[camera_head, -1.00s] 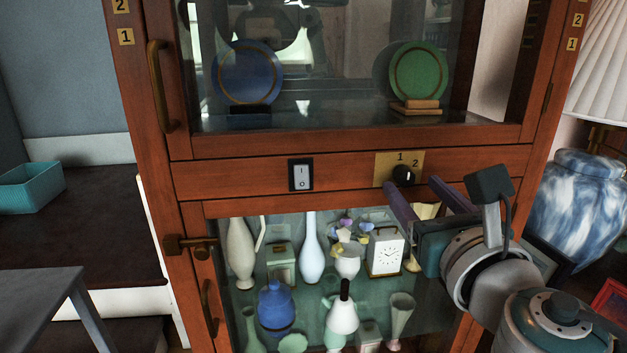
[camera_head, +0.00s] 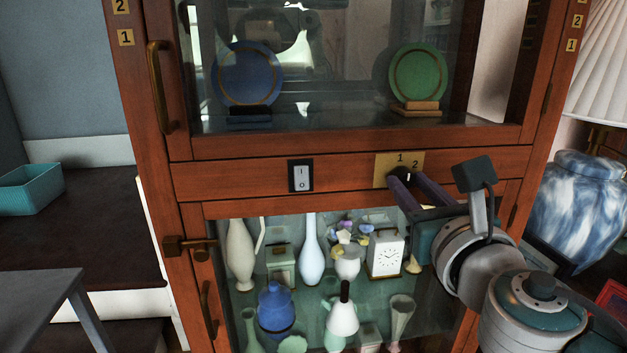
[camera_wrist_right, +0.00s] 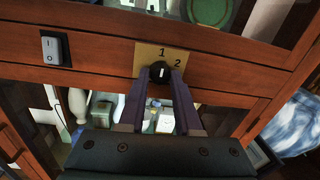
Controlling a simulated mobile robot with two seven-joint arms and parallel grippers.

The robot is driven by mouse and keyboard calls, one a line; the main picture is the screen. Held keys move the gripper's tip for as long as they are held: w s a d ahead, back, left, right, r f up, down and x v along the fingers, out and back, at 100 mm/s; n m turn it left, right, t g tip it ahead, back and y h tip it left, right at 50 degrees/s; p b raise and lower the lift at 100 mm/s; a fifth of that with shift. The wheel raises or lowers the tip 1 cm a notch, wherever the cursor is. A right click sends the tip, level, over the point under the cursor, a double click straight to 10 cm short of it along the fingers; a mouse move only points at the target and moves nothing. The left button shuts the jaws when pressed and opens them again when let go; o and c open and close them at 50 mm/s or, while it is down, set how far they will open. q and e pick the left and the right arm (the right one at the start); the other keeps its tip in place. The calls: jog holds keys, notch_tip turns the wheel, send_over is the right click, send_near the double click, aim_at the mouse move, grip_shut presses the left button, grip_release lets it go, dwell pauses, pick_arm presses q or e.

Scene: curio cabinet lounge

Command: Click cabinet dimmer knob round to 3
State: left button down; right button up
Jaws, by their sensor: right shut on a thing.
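The black dimmer knob (camera_wrist_right: 158,74) sits on a brass plate (camera_head: 385,163) in the cabinet's middle rail. The digits 1 and 2 show on the plate; no 3 is visible. In the right wrist view the knob's white mark points up, roughly toward the 1. My right gripper (camera_head: 405,177) has its purple fingers on either side of the knob, shut on it; it also shows in the right wrist view (camera_wrist_right: 160,72). In the head view the fingers hide part of the knob. My left gripper is not in view.
A grey rocker switch (camera_head: 301,176) is on the same rail to the left. Glass doors above and below cover plates and several vases. A brass latch (camera_head: 188,245) sticks out at the left. A blue-white jar (camera_head: 583,210) stands right of the cabinet.

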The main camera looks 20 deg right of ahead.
jog(key=shift+m, duration=0.3)
grip_shut()
jog(key=m, duration=0.5)
jog(key=shift+b, duration=0.3)
jog(key=m, duration=0.6)
jog(key=shift+m+y, duration=0.3)
jog(key=m, duration=0.5)
jog(key=shift+r, duration=0.1)
jog(key=m+y, duration=0.1)
jog(key=m, duration=0.4)
jog(key=shift+d+m+p, duration=0.1)
jog(key=shift+m+p, duration=0.2)
jog(key=shift+m, duration=0.1)
jog(key=o, duration=1)
grip_release()
jog(key=shift+c, duration=0.2)
